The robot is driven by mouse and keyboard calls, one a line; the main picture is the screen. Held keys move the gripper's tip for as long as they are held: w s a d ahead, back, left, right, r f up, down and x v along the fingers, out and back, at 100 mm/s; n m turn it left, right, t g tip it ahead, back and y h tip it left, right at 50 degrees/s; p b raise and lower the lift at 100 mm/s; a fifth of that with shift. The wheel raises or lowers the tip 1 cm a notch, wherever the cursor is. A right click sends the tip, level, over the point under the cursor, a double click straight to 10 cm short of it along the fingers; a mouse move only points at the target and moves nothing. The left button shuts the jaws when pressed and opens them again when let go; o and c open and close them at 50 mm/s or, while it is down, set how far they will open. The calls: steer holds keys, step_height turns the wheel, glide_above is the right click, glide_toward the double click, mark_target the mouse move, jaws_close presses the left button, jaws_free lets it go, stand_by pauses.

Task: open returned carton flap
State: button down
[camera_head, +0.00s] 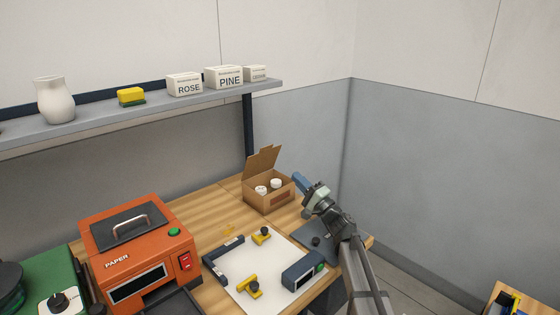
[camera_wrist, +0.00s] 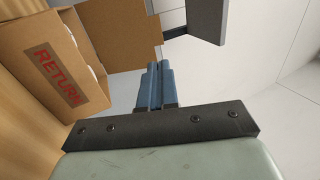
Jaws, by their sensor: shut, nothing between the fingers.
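The returned carton (camera_head: 268,202) is a brown cardboard box on the wooden bench, near the back corner. Its flap (camera_head: 263,160) stands raised at the back left, and two white round items show inside. In the wrist view the carton (camera_wrist: 35,65) is at the upper left with a red RETURN label, and its flap (camera_wrist: 118,35) extends to the right of it. My gripper (camera_head: 298,178) is just right of the carton, at about rim height. In the wrist view its blue fingers (camera_wrist: 155,75) are together and empty, close to the flap's edge; contact cannot be told.
An orange machine marked PAPER (camera_head: 140,245) stands at the left. A white board (camera_head: 258,275) with yellow clamps lies in front of the carton. A shelf (camera_head: 150,110) above holds a vase and small boxes.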

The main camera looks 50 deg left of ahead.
mark_target(267, 149)
steer(key=x, duration=1.3)
steer(key=shift+a+r, duration=0.2)
steer(key=shift+a, duration=0.15)
steer(key=shift+a+r, duration=0.1)
steer(key=shift+a, duration=0.05)
steer(key=shift+a+r+h, duration=0.3)
steer(key=shift+a+h, duration=0.05)
steer(key=shift+h, duration=0.05)
steer(key=shift+a+r+h, duration=0.35)
steer(key=shift+a+h, duration=0.2)
steer(key=shift+a, duration=0.15)
steer(key=shift+a+r+h, duration=0.3)
steer(key=shift+a+h, duration=0.25)
steer(key=shift+a, duration=0.1)
steer(key=shift+a+r, duration=0.2)
steer(key=shift+a, duration=0.8)
steer(key=shift+a+r, duration=0.15)
steer(key=shift+a, duration=0.8)
steer(key=shift+d, duration=0.1)
